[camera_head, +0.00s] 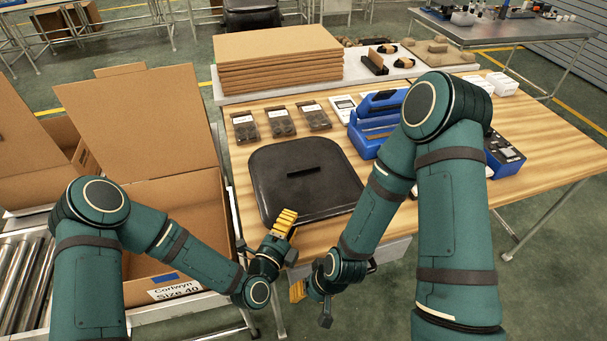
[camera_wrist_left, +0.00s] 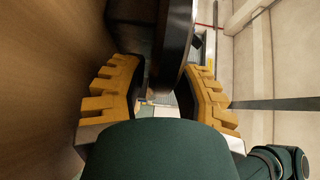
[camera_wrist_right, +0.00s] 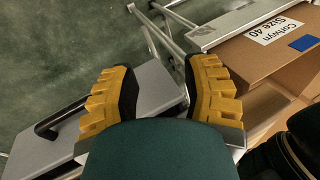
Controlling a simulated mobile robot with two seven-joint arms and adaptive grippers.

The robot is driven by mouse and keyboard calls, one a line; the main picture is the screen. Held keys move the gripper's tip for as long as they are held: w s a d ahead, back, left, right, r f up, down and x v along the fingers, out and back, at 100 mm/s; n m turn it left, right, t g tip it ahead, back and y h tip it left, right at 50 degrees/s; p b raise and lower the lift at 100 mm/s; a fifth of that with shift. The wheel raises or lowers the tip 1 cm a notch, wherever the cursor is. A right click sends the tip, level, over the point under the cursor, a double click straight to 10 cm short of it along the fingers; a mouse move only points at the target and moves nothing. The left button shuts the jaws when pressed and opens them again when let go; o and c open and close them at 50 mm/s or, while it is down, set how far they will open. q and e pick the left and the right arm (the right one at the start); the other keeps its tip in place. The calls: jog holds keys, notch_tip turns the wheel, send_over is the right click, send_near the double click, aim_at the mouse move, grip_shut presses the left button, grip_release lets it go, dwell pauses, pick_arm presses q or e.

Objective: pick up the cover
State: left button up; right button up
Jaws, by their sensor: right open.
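The cover (camera_head: 302,177) is a black, rounded-square lid with a raised bar handle, lying flat on the wooden table. My left gripper (camera_head: 284,224) is at the cover's near edge, with yellow fingers. In the left wrist view the cover (camera_wrist_left: 176,45) appears edge-on between the spread fingers of this gripper (camera_wrist_left: 160,80); I cannot tell whether either finger touches it. My right gripper (camera_head: 298,290) is low in front of the table's near edge, apart from the cover. In the right wrist view it (camera_wrist_right: 160,90) is open and empty.
An open cardboard box (camera_head: 175,215) stands left of the table. Stacked brown boards (camera_head: 278,62), several small dark packs (camera_head: 280,120) and a blue toolbox (camera_head: 368,145) lie behind or right of the cover. A grey drawer with a black handle (camera_wrist_right: 65,118) is below my right gripper.

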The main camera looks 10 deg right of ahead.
pick_arm(q)
grip_shut()
jog(key=shift+r, duration=0.15)
